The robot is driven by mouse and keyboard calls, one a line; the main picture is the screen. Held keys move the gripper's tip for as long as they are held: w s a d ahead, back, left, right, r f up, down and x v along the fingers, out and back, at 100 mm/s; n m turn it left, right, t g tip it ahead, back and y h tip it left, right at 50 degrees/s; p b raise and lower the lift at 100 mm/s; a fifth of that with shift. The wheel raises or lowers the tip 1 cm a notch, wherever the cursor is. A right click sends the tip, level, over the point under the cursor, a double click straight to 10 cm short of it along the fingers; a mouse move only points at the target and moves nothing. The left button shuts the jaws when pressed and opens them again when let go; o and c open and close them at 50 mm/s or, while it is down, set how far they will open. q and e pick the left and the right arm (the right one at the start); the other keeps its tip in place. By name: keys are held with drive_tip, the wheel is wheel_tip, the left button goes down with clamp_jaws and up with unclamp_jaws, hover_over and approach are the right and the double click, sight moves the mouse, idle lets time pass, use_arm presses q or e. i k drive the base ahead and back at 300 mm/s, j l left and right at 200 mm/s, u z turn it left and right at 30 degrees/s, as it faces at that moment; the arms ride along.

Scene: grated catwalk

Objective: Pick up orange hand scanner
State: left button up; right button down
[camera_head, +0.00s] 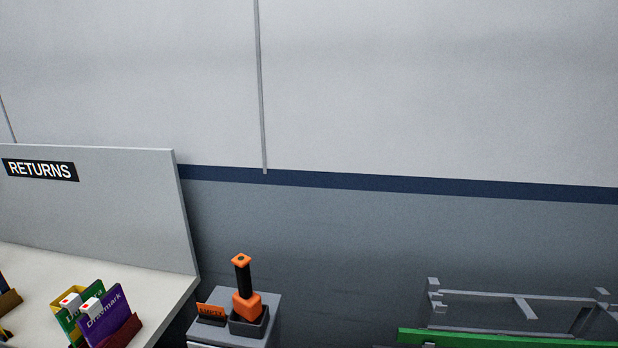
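The orange hand scanner (243,286) has an orange body, a black grip and an orange cap. It stands upright in a dark cradle (250,323) on top of a small grey stand (274,303), low in the picture and left of the middle. A small orange card with dark lettering (211,312) stands just left of the cradle. Neither of my grippers shows in this view.
A pale bench (55,266) with a grey back panel and a RETURNS sign (40,169) is at the left. It holds green and purple items (103,316) in a dark red holder. A grey frame with a green bar (500,338) is at the lower right. A wall fills the background.

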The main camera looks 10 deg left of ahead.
sight(246, 303)
drive_tip(key=k+l, duration=0.45)
drive_tip(key=u, duration=1.75)
drive_tip(key=k+j, duration=0.05)
drive_tip(key=j, duration=0.05)
